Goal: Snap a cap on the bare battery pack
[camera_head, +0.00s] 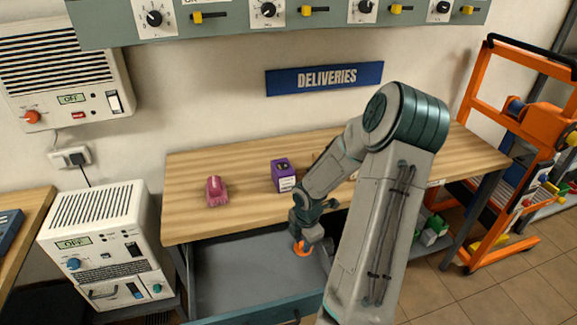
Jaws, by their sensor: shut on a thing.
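My gripper (303,235) points down over the open drawer (225,278) at the front of the wooden table. It is shut on a small orange piece (302,249), which looks like a cap; the fingers hide part of it. A purple box-shaped pack (283,175) with a white label and a dark top stands upright on the table, behind and a little left of my gripper. It looks like a battery pack; I cannot tell whether its top is bare. My arm hides the table to the right of it, where a bit of something brownish shows.
A pink object (216,191) lies on the table (240,218) at the left. The table between it and the purple pack is clear. A control shelf (230,28) overhangs the back. A grey power unit (108,250) stands at left, an orange cart (478,145) at right.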

